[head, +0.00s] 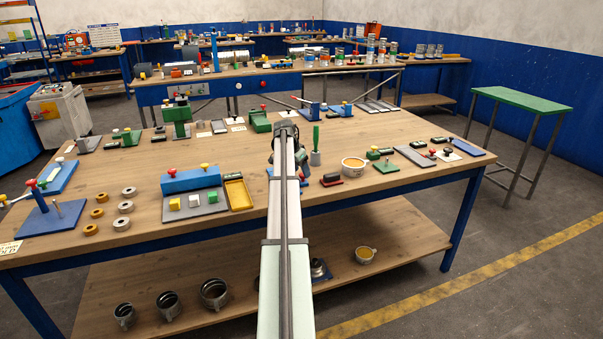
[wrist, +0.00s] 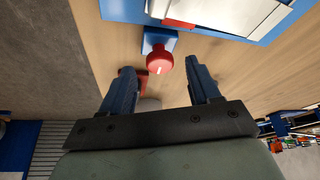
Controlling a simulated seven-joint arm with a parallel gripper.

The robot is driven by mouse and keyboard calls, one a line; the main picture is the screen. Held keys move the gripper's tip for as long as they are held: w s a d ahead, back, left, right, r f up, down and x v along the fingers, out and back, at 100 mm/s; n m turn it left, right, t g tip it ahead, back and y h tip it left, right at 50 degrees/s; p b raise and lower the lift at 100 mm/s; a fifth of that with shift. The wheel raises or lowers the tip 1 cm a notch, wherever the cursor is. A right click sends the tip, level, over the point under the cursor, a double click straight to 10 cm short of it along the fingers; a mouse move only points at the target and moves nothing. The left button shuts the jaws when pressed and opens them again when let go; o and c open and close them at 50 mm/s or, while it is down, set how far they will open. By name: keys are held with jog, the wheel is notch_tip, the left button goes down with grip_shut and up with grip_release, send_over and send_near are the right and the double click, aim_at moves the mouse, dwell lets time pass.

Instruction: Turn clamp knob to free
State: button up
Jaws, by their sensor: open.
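A red round clamp knob (wrist: 160,62) with a white mark on its face shows in the wrist view. It sits on a small blue block (wrist: 158,40) at the edge of a blue base (wrist: 262,30). A pale grey piece (wrist: 225,10) lies on that base. My gripper (wrist: 163,76) is open, with one blue finger to each side of the knob in the picture. I see no contact, and the depth gap cannot be told. In the head view my arm covers the middle of the workbench (head: 225,225), and I cannot make out the knob there.
A red object (wrist: 139,73) shows partly behind the left finger.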

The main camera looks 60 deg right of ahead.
jog(key=shift+x, duration=0.85)
jog(key=shift+c, duration=0.2)
jog(key=c, duration=1)
jog(key=shift+s, duration=0.1)
